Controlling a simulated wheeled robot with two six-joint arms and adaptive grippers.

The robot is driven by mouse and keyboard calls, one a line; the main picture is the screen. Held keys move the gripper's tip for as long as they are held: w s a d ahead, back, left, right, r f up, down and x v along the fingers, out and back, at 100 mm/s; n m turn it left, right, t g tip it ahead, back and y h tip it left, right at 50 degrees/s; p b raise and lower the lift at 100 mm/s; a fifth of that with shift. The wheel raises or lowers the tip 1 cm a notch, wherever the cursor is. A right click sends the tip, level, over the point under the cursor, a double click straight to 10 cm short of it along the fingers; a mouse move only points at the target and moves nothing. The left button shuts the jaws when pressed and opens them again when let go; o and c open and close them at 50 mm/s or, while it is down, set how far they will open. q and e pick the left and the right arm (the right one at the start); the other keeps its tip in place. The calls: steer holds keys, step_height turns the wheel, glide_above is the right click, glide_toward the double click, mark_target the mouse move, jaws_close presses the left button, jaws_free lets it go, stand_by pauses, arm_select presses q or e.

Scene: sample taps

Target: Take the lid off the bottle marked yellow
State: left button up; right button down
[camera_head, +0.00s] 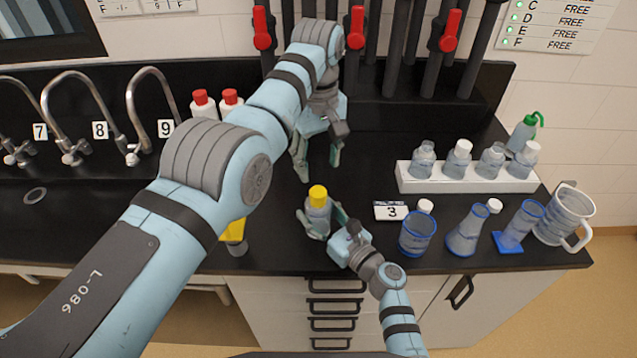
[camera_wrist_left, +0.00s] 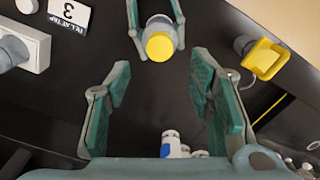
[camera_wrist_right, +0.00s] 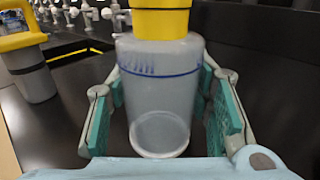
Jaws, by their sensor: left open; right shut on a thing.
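A clear bottle (camera_head: 318,213) with a yellow lid (camera_head: 318,194) stands upright near the bench's front edge. My right gripper (camera_head: 322,221) is shut on the bottle's body, below the lid. In the right wrist view the bottle (camera_wrist_right: 158,95) sits between the two fingers, under its yellow lid (camera_wrist_right: 160,18). My left gripper (camera_head: 318,162) is open and empty, behind the bottle in the head view and apart from the lid. In the left wrist view the lid (camera_wrist_left: 160,46) shows beyond the open fingers.
A yellow-topped container (camera_head: 233,231) stands left of the bottle, partly behind my left arm. A number 3 card (camera_head: 391,211), a blue-rimmed beaker (camera_head: 417,236) and flask (camera_head: 467,233) are to the right. A white rack (camera_head: 465,181) holds several bottles. Taps (camera_head: 75,110) line the left.

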mark_target(318, 191)
arm_select(q)
steer(key=m, duration=0.4)
arm_select(e)
steer(key=shift+f, duration=0.1)
arm_select(q)
steer(key=m, duration=1.3)
steer(key=shift+m, duration=0.4)
steer(key=m, duration=1.2)
steer(key=shift+m, duration=0.4)
steer(key=m, duration=0.4)
steer(key=shift+m, duration=0.4)
steer(key=shift+f+m, duration=0.15)
steer(key=shift+m, duration=0.35)
step_height(318, 191, down, 8)
steer(key=shift+w+r, duration=0.1)
steer(key=shift+r, duration=0.05)
steer(key=shift+c, duration=0.5)
